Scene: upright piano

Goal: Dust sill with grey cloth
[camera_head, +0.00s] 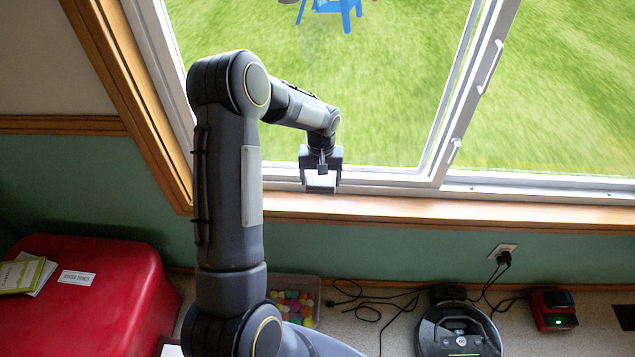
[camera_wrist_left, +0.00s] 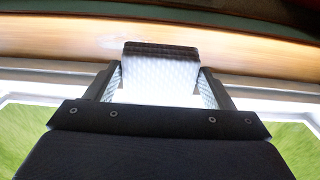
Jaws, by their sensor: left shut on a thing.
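The wooden sill (camera_head: 450,209) runs along the bottom of the window in the head view. It crosses the upper part of the left wrist view (camera_wrist_left: 50,40) as a blurred wooden band. My left gripper (camera_head: 321,177) is over the window's lower frame, beside the sill's back edge. It is shut on the grey cloth (camera_wrist_left: 160,72), a pale, textured, folded piece with a dark edge, held between both fingers. The cloth also shows as a small pale patch in the head view (camera_head: 320,184). I cannot tell whether it touches the sill. My right gripper is out of view.
A window frame (camera_head: 440,165) stands behind the sill, with grass outside. Below are a red chest (camera_head: 110,285) with booklets, a clear bin of coloured balls (camera_head: 293,300), a robot vacuum (camera_head: 458,332), cables and a red device (camera_head: 553,310). The visible sill is clear.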

